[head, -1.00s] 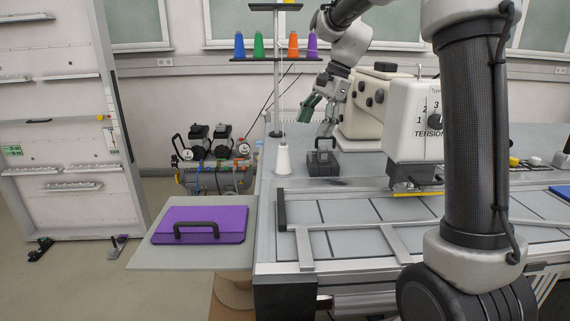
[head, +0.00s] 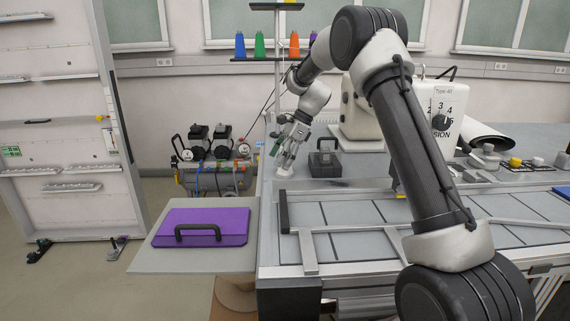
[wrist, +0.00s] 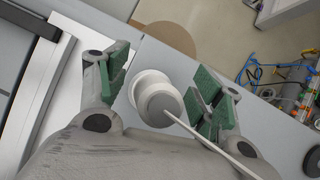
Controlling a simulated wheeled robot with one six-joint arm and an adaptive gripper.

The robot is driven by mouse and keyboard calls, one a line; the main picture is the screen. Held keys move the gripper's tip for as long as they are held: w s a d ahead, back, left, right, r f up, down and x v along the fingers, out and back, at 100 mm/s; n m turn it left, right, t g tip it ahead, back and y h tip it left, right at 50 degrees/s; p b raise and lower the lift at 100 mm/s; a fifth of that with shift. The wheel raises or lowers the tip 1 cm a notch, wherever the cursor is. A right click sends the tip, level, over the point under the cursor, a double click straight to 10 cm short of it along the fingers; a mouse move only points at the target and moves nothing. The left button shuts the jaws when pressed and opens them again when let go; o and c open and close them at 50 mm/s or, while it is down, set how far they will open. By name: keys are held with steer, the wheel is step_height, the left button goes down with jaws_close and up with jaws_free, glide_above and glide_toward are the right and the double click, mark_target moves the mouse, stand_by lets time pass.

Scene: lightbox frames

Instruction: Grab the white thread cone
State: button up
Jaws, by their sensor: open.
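The white thread cone (wrist: 158,100) stands on the grey tabletop, seen nearly from above in the wrist view, with a thin white thread running from it to the lower right. My gripper (wrist: 168,88) is open, its green-padded fingers on either side of the cone, with visible gaps. In the head view my gripper (head: 284,150) points down over the cone and hides most of it. Only the white lower part of the cone (head: 284,171) shows there. Whether a finger touches it cannot be told.
A dark block with a handle (head: 324,162) stands just right of my gripper. The white sewing machine (head: 362,118) is behind it. A thread stand with coloured cones (head: 277,58) rises behind. A purple case (head: 202,226) lies on the side shelf at left.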

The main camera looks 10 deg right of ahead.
steer(key=shift+a+f, duration=0.15)
steer(key=shift+f, duration=0.2)
steer(key=c, duration=1.2)
steer(key=shift+o, duration=0.2)
